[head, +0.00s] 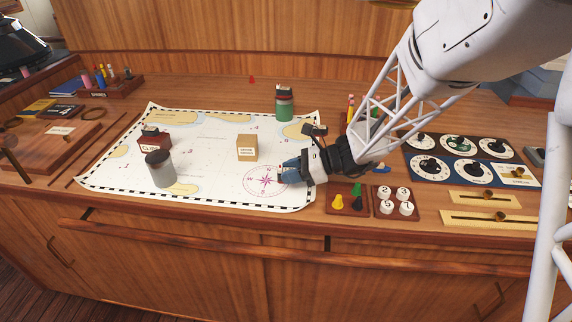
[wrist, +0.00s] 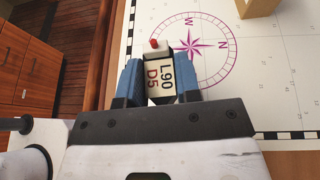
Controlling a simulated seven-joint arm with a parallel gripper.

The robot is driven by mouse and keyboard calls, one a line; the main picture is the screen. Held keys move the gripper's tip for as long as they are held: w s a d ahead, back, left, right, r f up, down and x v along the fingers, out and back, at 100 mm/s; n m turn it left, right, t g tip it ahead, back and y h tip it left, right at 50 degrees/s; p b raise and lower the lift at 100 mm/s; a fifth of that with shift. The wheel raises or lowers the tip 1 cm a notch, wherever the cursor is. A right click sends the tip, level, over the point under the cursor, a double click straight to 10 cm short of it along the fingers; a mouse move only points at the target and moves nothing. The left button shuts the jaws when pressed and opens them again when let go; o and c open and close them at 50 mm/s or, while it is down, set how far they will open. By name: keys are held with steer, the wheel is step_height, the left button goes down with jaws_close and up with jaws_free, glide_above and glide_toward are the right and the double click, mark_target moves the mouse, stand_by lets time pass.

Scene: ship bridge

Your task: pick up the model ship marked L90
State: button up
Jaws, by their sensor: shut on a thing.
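The model ship marked L90 (wrist: 158,78) shows in the wrist view between my blue fingers. Its cream top carries "L90" in black and "D5" in red, with a small red-tipped part at its far end. My gripper (wrist: 158,92) is shut on it, one finger on each side. In the head view my gripper (head: 291,170) is low over the chart's right part, beside the pink compass rose (head: 265,180). The ship is hidden there behind the fingers. I cannot tell whether it touches the chart.
On the chart (head: 205,128) stand a tan box (head: 247,148), a grey jar (head: 160,170), a dark red block (head: 154,139) and a green jar (head: 284,106). A pawn tray (head: 335,189) and a numbered-disc tray (head: 379,208) lie near my gripper. Dial panels (head: 450,157) are at right.

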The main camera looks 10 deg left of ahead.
steer(key=s+d, duration=0.1)
steer(key=s, duration=0.2)
steer(key=s+d, duration=0.1)
steer(key=s, duration=0.2)
steer(key=s+d+r, duration=0.1)
steer(key=s+d, duration=0.1)
steer(key=s, duration=0.1)
steer(key=shift+s, duration=0.1)
